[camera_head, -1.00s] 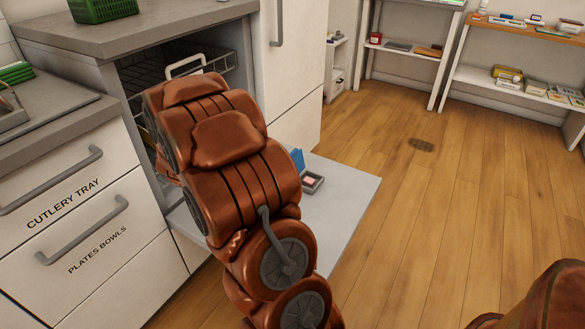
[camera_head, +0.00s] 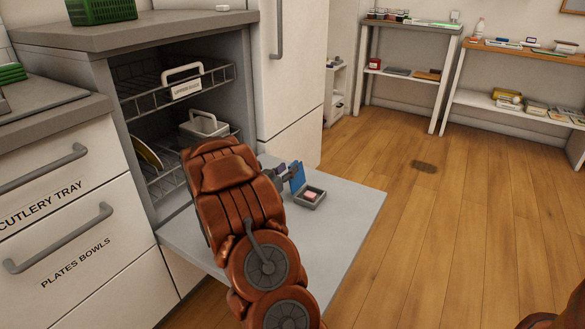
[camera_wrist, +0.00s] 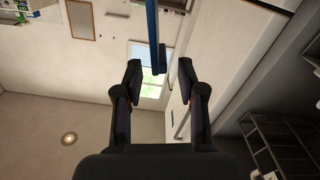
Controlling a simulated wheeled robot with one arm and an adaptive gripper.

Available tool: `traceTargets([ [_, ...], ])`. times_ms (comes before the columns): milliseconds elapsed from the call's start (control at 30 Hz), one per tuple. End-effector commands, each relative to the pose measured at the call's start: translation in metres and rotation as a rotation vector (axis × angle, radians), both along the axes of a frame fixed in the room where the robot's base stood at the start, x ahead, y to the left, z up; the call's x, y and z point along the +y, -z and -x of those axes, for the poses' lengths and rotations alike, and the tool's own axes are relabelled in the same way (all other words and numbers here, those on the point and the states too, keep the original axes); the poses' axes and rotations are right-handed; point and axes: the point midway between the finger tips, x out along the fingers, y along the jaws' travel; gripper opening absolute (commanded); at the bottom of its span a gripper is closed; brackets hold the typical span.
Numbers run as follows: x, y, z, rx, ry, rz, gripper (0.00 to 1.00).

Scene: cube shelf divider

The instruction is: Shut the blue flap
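The blue flap (camera_head: 298,178) stands upright at the left edge of a small grey dispenser box (camera_head: 310,197), set in the lowered dishwasher door (camera_head: 345,215). The box is open, with a pinkish block inside. My gripper (camera_head: 284,173) is just left of the flap, partly hidden by my arm. In the wrist view my gripper (camera_wrist: 160,72) is open, with its two dark fingers apart. The flap shows edge-on there as a narrow blue strip (camera_wrist: 152,25) between and beyond the fingertips. I cannot tell whether a finger touches it.
The dishwasher's upper rack (camera_head: 185,85) and lower rack (camera_head: 165,180) sit inside, with a grey cutlery basket (camera_head: 204,125). Drawers (camera_head: 75,245) flank it on the left and a tall white cabinet (camera_head: 290,80) on the right. Open wooden floor (camera_head: 430,230) lies right of the door.

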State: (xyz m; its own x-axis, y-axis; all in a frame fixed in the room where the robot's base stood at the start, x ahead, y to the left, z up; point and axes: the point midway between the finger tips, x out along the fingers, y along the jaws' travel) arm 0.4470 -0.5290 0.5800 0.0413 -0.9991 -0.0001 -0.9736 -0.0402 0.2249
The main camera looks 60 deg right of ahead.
Motion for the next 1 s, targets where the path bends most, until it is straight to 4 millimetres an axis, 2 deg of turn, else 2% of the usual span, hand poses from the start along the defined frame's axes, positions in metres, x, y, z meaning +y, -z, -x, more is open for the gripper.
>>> traceTargets([
  [100, -0.016, 0.000, 0.000, -0.002, 0.001, 0.005, 0.40],
  [300, -0.033, 0.001, -0.001, -0.001, 0.001, 0.000, 0.40],
  [733, -0.039, 0.000, -0.002, 0.000, -0.001, 0.001, 0.40],
  [1000, -0.039, 0.000, -0.002, 0.000, -0.001, 0.001, 0.12],
])
